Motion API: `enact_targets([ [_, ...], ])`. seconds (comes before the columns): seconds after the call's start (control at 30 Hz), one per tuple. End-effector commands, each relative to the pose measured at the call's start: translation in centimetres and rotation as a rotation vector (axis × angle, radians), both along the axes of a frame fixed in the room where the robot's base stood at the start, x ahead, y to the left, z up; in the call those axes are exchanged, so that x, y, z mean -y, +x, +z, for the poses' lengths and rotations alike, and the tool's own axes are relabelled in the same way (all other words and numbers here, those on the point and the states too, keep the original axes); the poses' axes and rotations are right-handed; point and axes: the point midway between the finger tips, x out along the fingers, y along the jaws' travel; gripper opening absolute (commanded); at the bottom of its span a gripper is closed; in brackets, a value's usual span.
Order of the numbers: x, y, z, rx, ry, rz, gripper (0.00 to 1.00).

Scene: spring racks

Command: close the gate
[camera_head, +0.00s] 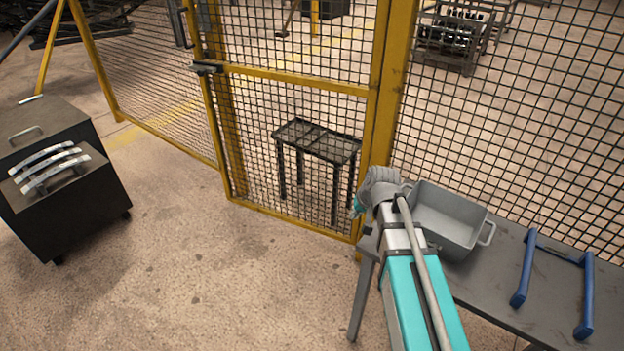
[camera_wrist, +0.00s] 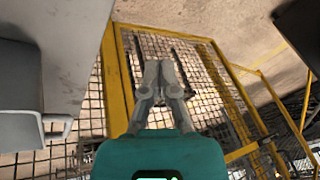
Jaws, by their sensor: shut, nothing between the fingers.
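The gate (camera_head: 295,79) is a yellow-framed black mesh panel in the middle of the head view. Its right side meets a thick yellow post (camera_head: 391,80). A dark latch (camera_head: 207,68) sits on its left edge, which overlaps another yellow post seen through the mesh; I cannot tell whether a gap is left there. In the wrist view, the gate's yellow frame (camera_wrist: 165,34) and mesh lie beyond my gripper (camera_wrist: 158,64). The two fingers are together and empty. In the head view my wrist hides the fingers, near the gate's lower right corner.
A grey bench (camera_head: 485,278) at right holds a grey bin (camera_head: 450,220) and a blue frame (camera_head: 525,280). A black cabinet (camera_head: 75,205) with silver handles stands at left. A dark rack table (camera_head: 315,140) is behind the mesh. The floor before the gate is clear.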

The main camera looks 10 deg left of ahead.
Motion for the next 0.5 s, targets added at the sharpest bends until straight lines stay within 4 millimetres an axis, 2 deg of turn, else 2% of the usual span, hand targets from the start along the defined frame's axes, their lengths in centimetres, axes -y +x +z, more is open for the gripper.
enact_targets([
  [0.03, 1.9, -2.0, -0.3, -0.028, -0.033, -0.011, 0.00],
  [0.17, 5.9, -5.7, -1.2, -0.105, -0.116, -0.035, 0.00],
  [0.3, 9.7, -9.8, -3.0, -0.188, -0.196, -0.065, 0.00],
  [0.5, 11.9, -12.1, -5.6, -0.244, -0.249, -0.086, 0.00],
])
